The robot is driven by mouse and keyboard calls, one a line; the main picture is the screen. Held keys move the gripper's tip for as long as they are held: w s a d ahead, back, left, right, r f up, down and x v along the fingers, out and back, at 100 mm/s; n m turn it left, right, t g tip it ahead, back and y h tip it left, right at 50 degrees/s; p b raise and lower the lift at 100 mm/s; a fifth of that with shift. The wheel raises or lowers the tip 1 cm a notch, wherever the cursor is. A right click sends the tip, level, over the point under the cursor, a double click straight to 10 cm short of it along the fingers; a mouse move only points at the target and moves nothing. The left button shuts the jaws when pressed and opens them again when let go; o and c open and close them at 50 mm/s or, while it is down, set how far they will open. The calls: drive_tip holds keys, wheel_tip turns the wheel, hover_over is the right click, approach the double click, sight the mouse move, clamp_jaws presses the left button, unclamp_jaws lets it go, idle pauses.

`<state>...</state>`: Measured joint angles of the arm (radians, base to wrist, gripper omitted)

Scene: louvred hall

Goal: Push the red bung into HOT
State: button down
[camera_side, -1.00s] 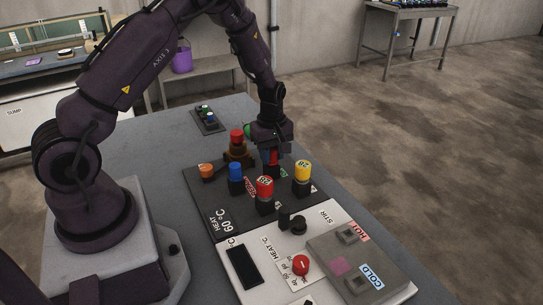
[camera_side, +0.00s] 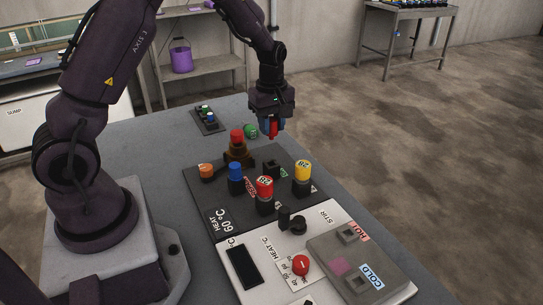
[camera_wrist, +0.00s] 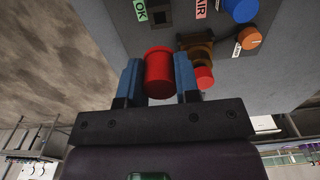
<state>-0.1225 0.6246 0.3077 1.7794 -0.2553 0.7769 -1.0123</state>
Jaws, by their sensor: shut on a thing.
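My gripper (camera_side: 271,128) is shut on a red bung (camera_wrist: 158,72), held between its two blue fingers. It hangs in the air above the far end of the dark board (camera_side: 222,205). An empty black socket (camera_side: 271,167) stands on the board below; it also shows beside the green OK label in the wrist view (camera_wrist: 158,16). The HOT label (camera_side: 361,231) is on the grey block (camera_side: 325,250) at the near right, beside a square socket (camera_side: 349,233). The COLD label (camera_side: 370,276) and another socket (camera_side: 356,284) are nearer.
The board also carries blue (camera_side: 235,171), red-topped (camera_side: 264,188), yellow (camera_side: 303,171) and orange (camera_side: 206,170) pieces. A brown fitting with a red top (camera_side: 237,145) stands near the gripper.

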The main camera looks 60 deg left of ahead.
drive_tip(key=shift+d+r, duration=0.1)
drive_tip(key=w+d+m, duration=0.3)
drive_tip(key=w+d, duration=0.1)
drive_tip(key=d, duration=1)
drive_tip(key=n, duration=0.1)
hover_over(346, 241)
drive_tip(key=w+a, duration=0.1)
drive_tip(key=shift+w+a+f+n, duration=0.15)
drive_tip(key=shift+f+n, duration=0.35)
drive_tip(key=shift+f, duration=1.45)
drive_tip(key=shift+w+f+n, duration=0.15)
drive_tip(key=shift+f+n, duration=0.35)
drive_tip(key=shift+f, duration=1.4)
drive_tip(key=shift+f, duration=0.15)
drive_tip(key=shift+f, duration=0.5)
